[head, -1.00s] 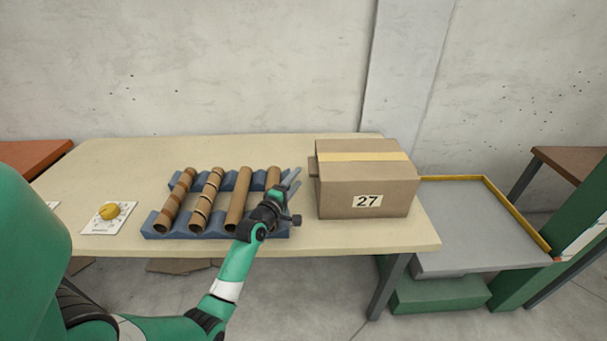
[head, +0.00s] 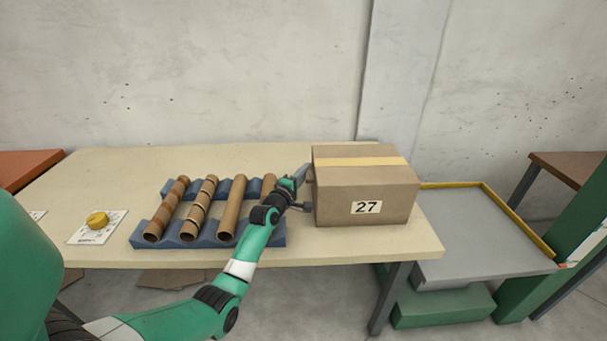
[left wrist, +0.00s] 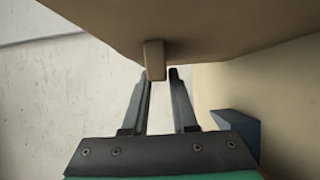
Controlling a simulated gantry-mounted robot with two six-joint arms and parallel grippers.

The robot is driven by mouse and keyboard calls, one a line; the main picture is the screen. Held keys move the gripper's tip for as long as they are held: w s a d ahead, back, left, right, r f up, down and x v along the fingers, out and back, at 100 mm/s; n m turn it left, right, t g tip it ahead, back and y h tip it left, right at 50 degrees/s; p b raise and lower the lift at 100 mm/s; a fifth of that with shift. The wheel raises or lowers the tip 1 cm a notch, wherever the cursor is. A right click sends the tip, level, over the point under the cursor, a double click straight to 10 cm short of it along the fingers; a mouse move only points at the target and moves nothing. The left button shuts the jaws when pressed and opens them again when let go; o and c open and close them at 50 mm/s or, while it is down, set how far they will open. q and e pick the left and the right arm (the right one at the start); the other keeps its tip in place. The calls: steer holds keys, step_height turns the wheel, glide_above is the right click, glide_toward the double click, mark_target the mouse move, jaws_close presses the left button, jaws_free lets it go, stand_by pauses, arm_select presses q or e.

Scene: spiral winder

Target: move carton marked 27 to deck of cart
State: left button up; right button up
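The brown carton marked 27 (head: 345,187) stands at the right end of the table, with pale tape on top and its number label facing me. In the left wrist view the carton (left wrist: 215,25) fills the top, and a small tab (left wrist: 155,60) sticks out from its side. My left gripper (head: 304,188) is at the carton's left side. Its two fingers (left wrist: 162,77) are apart, with the tab between or just at their tips; contact is not clear. The grey deck of the cart (head: 470,235) is bare, right of the table and lower. My right gripper is not in view.
A blue cradle (head: 205,187) with several cardboard tubes lies left of the carton, under my left forearm. A yellow knob on a white plate (head: 97,222) is farther left. The cart has a yellow rim (head: 520,220). A green post (head: 560,240) stands at right.

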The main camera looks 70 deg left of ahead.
arm_select(q)
jaws_close()
stand_by(1.1)
